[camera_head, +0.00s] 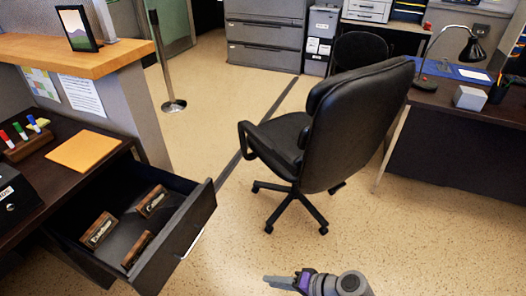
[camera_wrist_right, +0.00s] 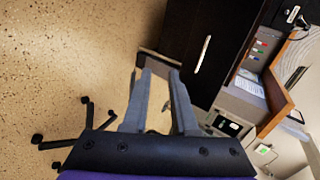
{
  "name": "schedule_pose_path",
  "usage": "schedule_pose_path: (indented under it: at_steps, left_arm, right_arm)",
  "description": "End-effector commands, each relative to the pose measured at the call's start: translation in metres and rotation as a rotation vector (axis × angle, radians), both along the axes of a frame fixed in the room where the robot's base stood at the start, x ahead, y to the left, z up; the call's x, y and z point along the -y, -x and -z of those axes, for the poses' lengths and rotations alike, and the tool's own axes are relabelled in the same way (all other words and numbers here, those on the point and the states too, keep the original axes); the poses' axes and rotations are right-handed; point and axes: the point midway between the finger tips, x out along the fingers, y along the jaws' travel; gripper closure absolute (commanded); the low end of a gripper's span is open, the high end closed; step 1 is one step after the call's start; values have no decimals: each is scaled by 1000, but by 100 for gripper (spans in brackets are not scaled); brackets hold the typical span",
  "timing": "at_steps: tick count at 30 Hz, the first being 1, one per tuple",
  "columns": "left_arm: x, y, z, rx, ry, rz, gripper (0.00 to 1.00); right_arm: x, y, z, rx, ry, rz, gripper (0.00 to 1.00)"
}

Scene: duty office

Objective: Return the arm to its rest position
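My right gripper (camera_head: 272,281) is at the bottom of the head view, over the floor to the right of the open drawer (camera_head: 197,226). In the right wrist view its two fingers (camera_wrist_right: 157,80) stand apart with nothing held between them. My left gripper is not in view.
A black office chair (camera_head: 355,125) stands on the floor to the right of the drawer. An orange folder (camera_head: 83,151) and a marker holder (camera_head: 27,145) lie on the left desk. Another desk (camera_head: 455,101) with a lamp is at right. Floor around the gripper is clear.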

Motion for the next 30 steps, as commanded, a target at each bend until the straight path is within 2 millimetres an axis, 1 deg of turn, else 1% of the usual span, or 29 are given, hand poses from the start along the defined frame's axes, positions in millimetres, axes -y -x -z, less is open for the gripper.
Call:
schedule_pose_path:
  at_steps: [1,5,12,18,24,25,27,30]
  left_arm:
    - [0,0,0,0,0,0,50]
    - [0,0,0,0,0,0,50]
    - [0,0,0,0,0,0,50]
    - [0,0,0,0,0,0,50]
    - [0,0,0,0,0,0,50]
    - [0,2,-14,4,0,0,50]
    - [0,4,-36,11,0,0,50]
    - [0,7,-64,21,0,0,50]
  right_arm:
    - [5,9,-4,-3,63,-4,74]
    - [26,32,-8,-7,260,-18,74]
    - [78,78,-20,20,615,-46,74]
    - [115,106,-31,58,830,-67,74]
    - [145,127,-41,101,1003,-89,74]
    - [144,127,-55,103,996,-85,74]
    - [143,128,-77,108,994,-81,74]
    - [143,130,-104,117,993,-77,74]
